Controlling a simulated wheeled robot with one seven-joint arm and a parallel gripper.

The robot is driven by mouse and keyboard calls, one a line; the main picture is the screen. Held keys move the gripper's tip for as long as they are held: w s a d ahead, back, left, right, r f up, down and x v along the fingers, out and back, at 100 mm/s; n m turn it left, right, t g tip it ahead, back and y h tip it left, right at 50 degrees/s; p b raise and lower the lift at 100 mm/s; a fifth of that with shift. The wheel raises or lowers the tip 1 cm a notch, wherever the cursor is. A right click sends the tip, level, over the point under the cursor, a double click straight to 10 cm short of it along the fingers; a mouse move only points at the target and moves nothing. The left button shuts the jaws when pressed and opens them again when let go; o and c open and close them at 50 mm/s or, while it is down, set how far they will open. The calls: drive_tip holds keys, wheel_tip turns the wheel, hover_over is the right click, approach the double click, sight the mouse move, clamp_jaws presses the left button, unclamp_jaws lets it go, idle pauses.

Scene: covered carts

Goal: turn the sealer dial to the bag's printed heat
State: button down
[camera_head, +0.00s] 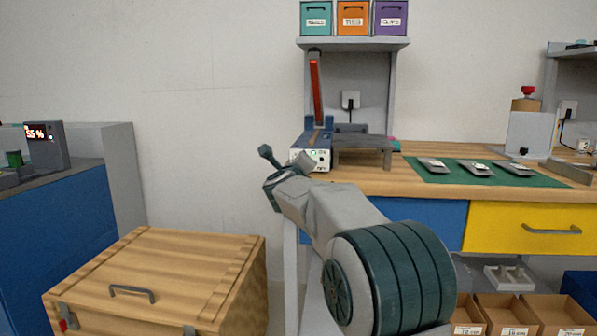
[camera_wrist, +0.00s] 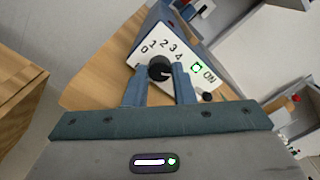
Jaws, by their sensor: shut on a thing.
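The heat sealer (camera_head: 318,135) stands at the left end of the wooden bench, its long red-edged arm raised. Its white front panel (camera_wrist: 185,45) carries the numbers 0 to 4, a lit green light and the word ON. The black dial (camera_wrist: 159,67) is on this panel, below the numbers. My gripper (camera_wrist: 160,76) is shut on the dial, one blue finger at each side. A pale mark shows on the dial, but I cannot tell its exact setting. Three grey bags (camera_head: 475,168) lie on the green mat; their printing is too small to read.
A grey stand (camera_head: 362,150) is right beside the sealer. Teal, orange and purple bins (camera_head: 353,18) sit on the shelf above. A wooden chest (camera_head: 160,275) stands on the floor at left, and open cartons (camera_head: 505,315) are low at right.

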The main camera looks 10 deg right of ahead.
idle(0.4)
drive_tip(key=c, duration=1.2)
unclamp_jaws()
drive_tip(key=shift+s+a, duration=0.1)
